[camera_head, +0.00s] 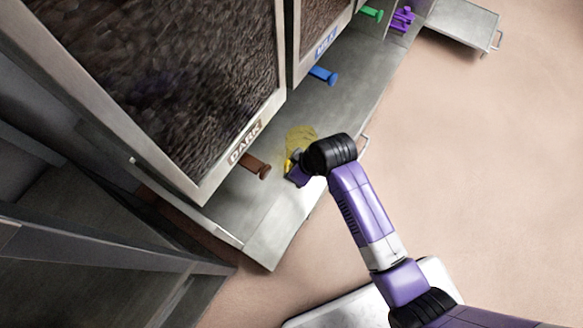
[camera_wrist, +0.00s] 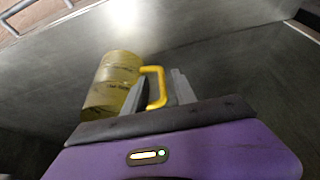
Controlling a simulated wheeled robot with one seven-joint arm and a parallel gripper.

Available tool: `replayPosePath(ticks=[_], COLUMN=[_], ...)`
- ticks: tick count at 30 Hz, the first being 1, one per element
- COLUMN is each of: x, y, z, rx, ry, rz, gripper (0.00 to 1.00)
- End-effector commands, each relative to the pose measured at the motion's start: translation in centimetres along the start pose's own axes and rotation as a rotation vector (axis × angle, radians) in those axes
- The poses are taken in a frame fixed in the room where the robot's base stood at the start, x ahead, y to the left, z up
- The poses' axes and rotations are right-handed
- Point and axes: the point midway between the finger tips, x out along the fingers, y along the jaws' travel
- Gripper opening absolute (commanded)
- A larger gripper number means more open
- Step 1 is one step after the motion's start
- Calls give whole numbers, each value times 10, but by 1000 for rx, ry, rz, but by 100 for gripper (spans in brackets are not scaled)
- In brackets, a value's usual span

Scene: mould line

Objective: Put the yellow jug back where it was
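The yellow jug (camera_head: 302,139) is at the edge of the grey ledge under the hoppers, partly hidden by my wrist in the head view. In the wrist view, the jug (camera_wrist: 111,82) is a squat yellow cylinder with dark print and a bright yellow loop handle (camera_wrist: 162,88). It looks tilted in that picture; I cannot tell whether it rests on the ledge. My gripper (camera_wrist: 160,82) has a finger on each side of the handle's bar, with gaps showing beside it, so it looks open. In the head view my gripper (camera_head: 293,166) is beside the jug.
A hopper marked DARK with a brown tap (camera_head: 255,167) overhangs the ledge (camera_head: 345,105). Farther along are a blue tap (camera_head: 323,75), a green tap (camera_head: 372,14) and purple items (camera_head: 402,18). A thin rail (camera_head: 364,146) edges the ledge. Open floor (camera_head: 470,150) lies to the right.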

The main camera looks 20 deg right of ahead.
Motion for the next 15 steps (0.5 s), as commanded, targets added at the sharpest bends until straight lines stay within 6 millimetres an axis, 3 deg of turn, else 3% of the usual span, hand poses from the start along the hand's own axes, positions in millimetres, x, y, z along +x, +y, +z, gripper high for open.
replayPosePath(ticks=[1, 6, 15], x=[-17, -53, -89], y=[0, 1, 0], z=[-2, -2, -1], rx=[1, 1, 0], ry=[0, 1, 0], rz=[1, 1, -1], gripper=[33, 33, 33])
